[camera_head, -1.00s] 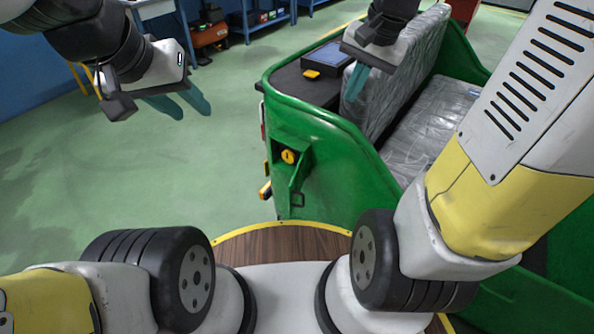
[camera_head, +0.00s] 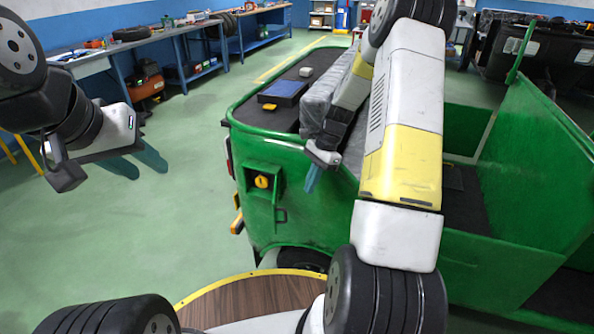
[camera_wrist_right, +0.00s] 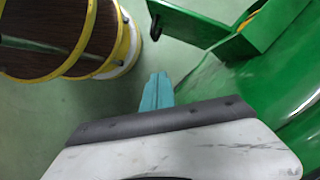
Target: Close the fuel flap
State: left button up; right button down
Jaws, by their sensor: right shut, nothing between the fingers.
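The green fuel flap (camera_head: 277,212) stands open on the rear side of the green rickshaw (camera_head: 310,215), with a small dark handle on it. The recess behind it shows the yellow fuel cap (camera_head: 262,181). In the right wrist view the flap (camera_wrist_right: 190,22) is at the top, with the cap (camera_wrist_right: 250,17) partly cut off. My right gripper (camera_head: 310,185) is shut and empty, to the right of the flap by the rickshaw's side; its teal fingers (camera_wrist_right: 158,88) point toward the flap, apart from it. My left gripper (camera_head: 150,172) is open and empty, over the floor at left.
A blue box (camera_head: 282,93) and a small yellow item (camera_head: 269,107) lie on the rickshaw's rear deck. My round wooden base top (camera_head: 255,300) is close to the rickshaw. Workbenches (camera_head: 150,45) stand at the back left. The green floor (camera_head: 120,240) left of the rickshaw is clear.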

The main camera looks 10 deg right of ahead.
jog(key=s+a+f, duration=0.2)
jog(key=a+f, duration=0.4)
jog(key=shift+a, duration=0.1)
dwell(0.5)
